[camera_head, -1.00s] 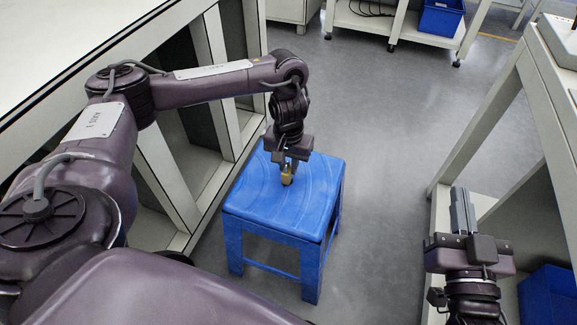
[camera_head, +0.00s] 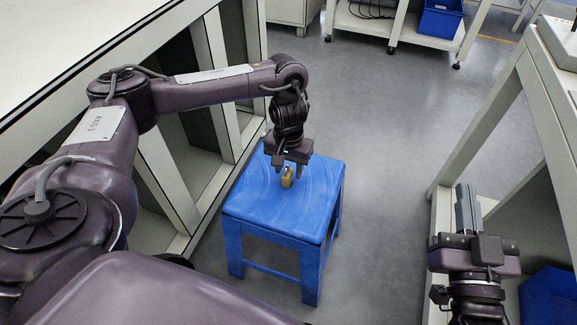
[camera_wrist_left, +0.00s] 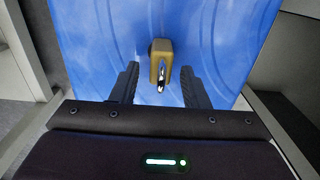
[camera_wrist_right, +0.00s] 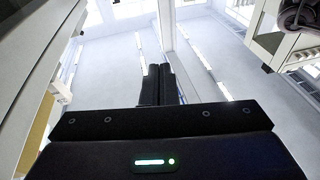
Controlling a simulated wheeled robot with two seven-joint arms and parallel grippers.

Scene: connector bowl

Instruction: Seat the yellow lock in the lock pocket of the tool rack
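The yellow lock (camera_head: 287,178) is on top of the blue stool (camera_head: 262,205). In the left wrist view the lock (camera_wrist_left: 160,60) has a brass-yellow body, with its metal shackle pointing toward my gripper. My left gripper (camera_head: 289,167) points down over the stool. Its fingers (camera_wrist_left: 160,75) are apart, one on each side of the lock, with visible gaps on both sides. My right gripper (camera_head: 464,208) is at the right, away from the stool. Its fingers (camera_wrist_right: 158,75) are together and hold nothing. I see no tool rack or lock pocket that I can identify.
A pale bench frame stands close to the left of the stool. Another pale table (camera_head: 497,92) stands at the right, near my right gripper. A blue bin (camera_head: 548,295) is at lower right, another (camera_head: 440,18) at the back. The grey floor (camera_head: 385,140) between is clear.

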